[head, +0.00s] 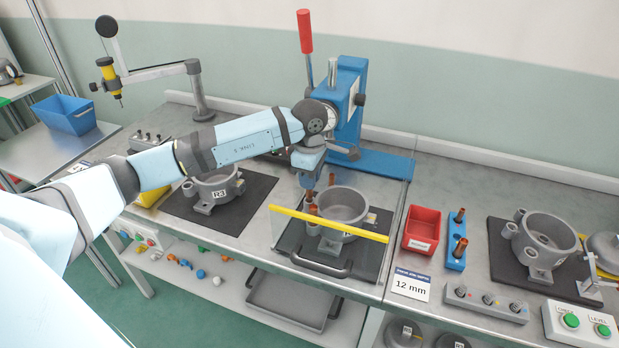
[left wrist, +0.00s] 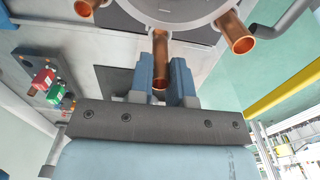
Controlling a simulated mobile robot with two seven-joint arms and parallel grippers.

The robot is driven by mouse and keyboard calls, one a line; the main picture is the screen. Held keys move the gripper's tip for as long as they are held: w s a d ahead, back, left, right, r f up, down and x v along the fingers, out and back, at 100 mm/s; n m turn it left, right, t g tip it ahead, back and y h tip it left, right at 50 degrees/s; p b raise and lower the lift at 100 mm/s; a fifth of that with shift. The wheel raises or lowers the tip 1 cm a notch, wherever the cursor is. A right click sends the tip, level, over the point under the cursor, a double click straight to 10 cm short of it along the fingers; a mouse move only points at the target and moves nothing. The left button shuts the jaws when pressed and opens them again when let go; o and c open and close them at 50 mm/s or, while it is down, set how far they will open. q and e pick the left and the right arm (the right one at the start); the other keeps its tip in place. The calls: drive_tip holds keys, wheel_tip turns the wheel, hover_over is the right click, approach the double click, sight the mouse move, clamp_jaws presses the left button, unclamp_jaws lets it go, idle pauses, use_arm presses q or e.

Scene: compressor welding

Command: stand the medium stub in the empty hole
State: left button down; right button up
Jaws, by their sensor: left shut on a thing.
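My left gripper (head: 309,182) is above the left rim of a grey compressor shell (head: 344,228) on the middle dark mat. Its fingers (left wrist: 161,85) are shut on a copper stub (left wrist: 159,78), taken to be the medium stub. In the left wrist view the held stub is between two other copper stubs, one at left (left wrist: 86,7) and one at right (left wrist: 238,36), both standing at the shell (left wrist: 172,12). The hole under the held stub is hidden, so I cannot tell whether the stub is in it. My right gripper is not in view.
A yellow-edged guard (head: 330,223) stands in front of the shell. A blue press (head: 349,110) is behind. To the right are a red bin (head: 421,230) and a blue rack (head: 455,262) with copper stubs. Another shell (head: 216,187) stands left.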

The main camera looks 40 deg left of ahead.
use_arm(q)
drive_tip(key=shift+f+b, duration=0.85)
drive_tip(key=shift+f, duration=0.3)
drive_tip(key=c, duration=1)
unclamp_jaws()
wheel_tip(320, 180, up, 14)
drive_tip(key=shift+b, duration=0.3)
drive_tip(key=shift+s+f, duration=0.1)
drive_tip(key=shift+f, duration=0.1)
